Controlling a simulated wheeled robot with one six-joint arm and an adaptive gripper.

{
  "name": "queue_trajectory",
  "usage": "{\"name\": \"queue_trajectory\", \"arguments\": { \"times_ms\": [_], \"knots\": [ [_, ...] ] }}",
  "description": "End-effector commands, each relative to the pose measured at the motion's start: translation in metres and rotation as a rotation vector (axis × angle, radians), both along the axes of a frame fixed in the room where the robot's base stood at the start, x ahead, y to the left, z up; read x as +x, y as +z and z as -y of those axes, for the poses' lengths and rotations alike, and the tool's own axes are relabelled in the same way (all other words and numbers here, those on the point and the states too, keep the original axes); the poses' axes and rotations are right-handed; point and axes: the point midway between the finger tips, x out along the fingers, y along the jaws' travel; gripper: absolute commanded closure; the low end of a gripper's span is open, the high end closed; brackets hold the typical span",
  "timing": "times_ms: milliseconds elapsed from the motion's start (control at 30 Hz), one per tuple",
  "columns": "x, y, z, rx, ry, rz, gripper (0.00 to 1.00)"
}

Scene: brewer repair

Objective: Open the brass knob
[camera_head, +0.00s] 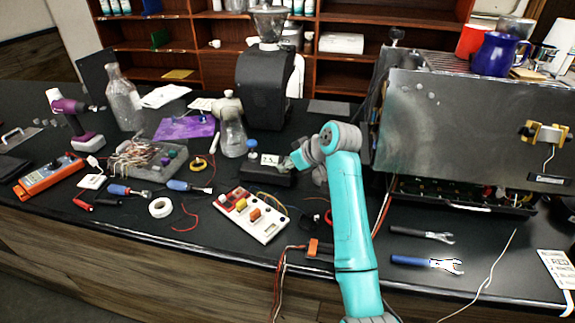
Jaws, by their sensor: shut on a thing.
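My gripper (290,163) is at the end of the turquoise arm, low over the counter's middle. Its fingers are at the right side of a small black device (262,178) with a blue cap (252,143) and a pale label with dark figures (269,160). The fingers are shut on a small part there. No brass knob shows clearly; the part in the fingers is hidden by them and too small to make out.
A white panel with coloured switches (250,215) lies in front of the device. A black grinder (263,88) stands behind it, and a glass flask (233,135) is to its left. The steel brewer (470,125) stands right of the arm. Wrenches (420,261) lie at the front right.

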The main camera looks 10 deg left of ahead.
Motion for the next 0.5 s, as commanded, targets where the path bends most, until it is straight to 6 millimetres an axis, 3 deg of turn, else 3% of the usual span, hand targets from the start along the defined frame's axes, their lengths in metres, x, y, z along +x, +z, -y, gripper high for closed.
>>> {"name": "queue_trajectory", "arguments": {
  "times_ms": [500],
  "knots": [
    [0.0053, 0.0016, 0.0022, 0.001, 0.486, -0.002, 1.0]
  ]
}}
